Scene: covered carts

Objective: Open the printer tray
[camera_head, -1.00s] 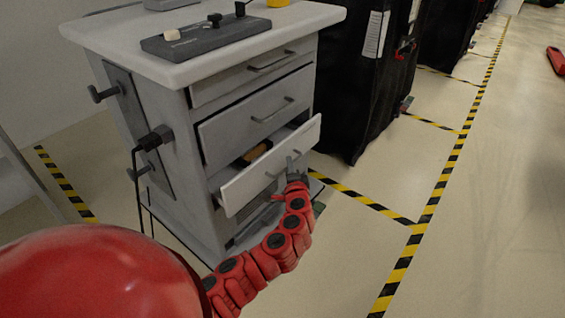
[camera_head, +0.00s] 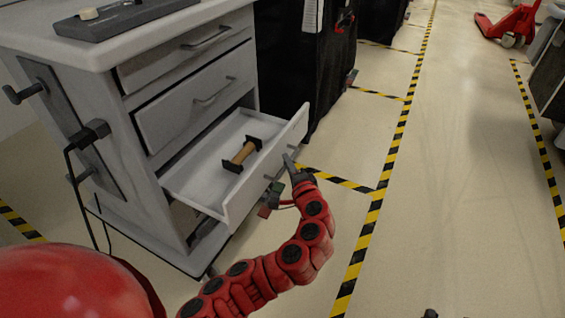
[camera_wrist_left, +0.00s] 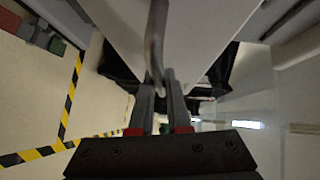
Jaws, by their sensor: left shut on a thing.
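No printer shows; there is a grey cabinet (camera_head: 165,190) with several drawers. Its lower drawer (camera_head: 205,165) is pulled well out, and its white inside shows. A wooden spool-like piece with dark ends (camera_head: 243,154) lies in it. My left gripper (camera_head: 289,166) is at the drawer's front panel, shut on the drawer handle (camera_wrist_left: 156,40). In the left wrist view the gripper's fingers (camera_wrist_left: 163,95) are close around the handle, in front of the pale panel. My right gripper is not in view.
The two upper drawers (camera_head: 190,105) are shut. A dark covered cart (camera_head: 285,70) stands behind the cabinet. Black-yellow tape (camera_head: 390,150) marks the floor. Open floor (camera_head: 460,170) lies to the right, with a red pallet jack (camera_head: 508,25) far back.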

